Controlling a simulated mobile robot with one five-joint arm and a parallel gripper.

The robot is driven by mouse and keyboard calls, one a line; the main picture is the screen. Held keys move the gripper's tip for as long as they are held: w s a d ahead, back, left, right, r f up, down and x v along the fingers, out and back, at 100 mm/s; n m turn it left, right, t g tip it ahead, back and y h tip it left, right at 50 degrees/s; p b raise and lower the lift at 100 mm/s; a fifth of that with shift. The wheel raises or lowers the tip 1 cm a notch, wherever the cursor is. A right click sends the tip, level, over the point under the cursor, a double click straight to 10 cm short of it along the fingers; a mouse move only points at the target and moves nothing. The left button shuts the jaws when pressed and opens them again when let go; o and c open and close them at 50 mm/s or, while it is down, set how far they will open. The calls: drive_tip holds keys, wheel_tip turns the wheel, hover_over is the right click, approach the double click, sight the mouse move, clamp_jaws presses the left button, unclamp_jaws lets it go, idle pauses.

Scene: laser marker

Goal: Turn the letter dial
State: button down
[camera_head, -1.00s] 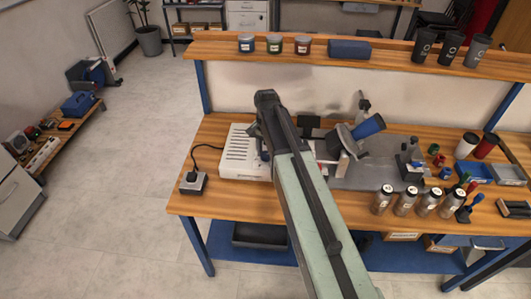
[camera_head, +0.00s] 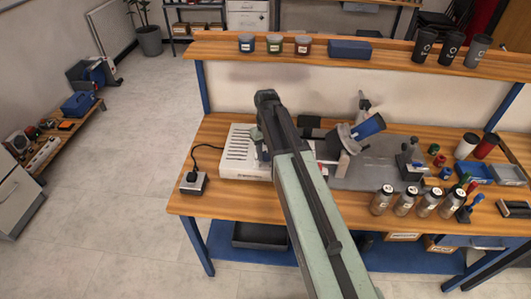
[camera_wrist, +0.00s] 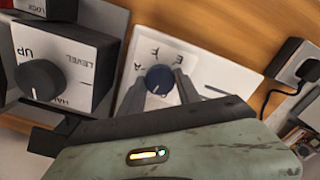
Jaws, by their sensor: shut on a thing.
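The letter dial (camera_wrist: 160,80) is a round dark blue knob with a pale pointer mark. It sits on a white panel (camera_wrist: 197,62) printed with letters, among them A and E. In the wrist view my gripper (camera_wrist: 159,88) has one dark finger on each side of the knob and is shut on it. In the head view the white machine (camera_head: 238,160) stands on the bench at the left. My arm hides the dial and my fingertips there.
A LEVEL knob (camera_wrist: 39,80) on a grey box stands left of the dial. A power box (camera_head: 193,183) with a black cable is at the left. A tilted blue cylinder (camera_head: 368,126) is right of my arm. Several bottles (camera_head: 405,201) stand along the front right.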

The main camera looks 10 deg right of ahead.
sight(266, 154)
drive_tip(key=n, duration=0.4)
drive_tip(key=shift+w, duration=0.1)
drive_tip(key=shift+n, duration=2.1)
drive_tip(key=c, duration=0.9)
unclamp_jaws()
drive_tip(key=shift+o, duration=0.2)
drive_tip(key=shift+r, duration=0.1)
wheel_tip(266, 154, up, 8)
drive_tip(key=p, duration=0.7)
drive_tip(key=shift+f+p, duration=0.2)
drive_tip(key=shift+p, duration=0.2)
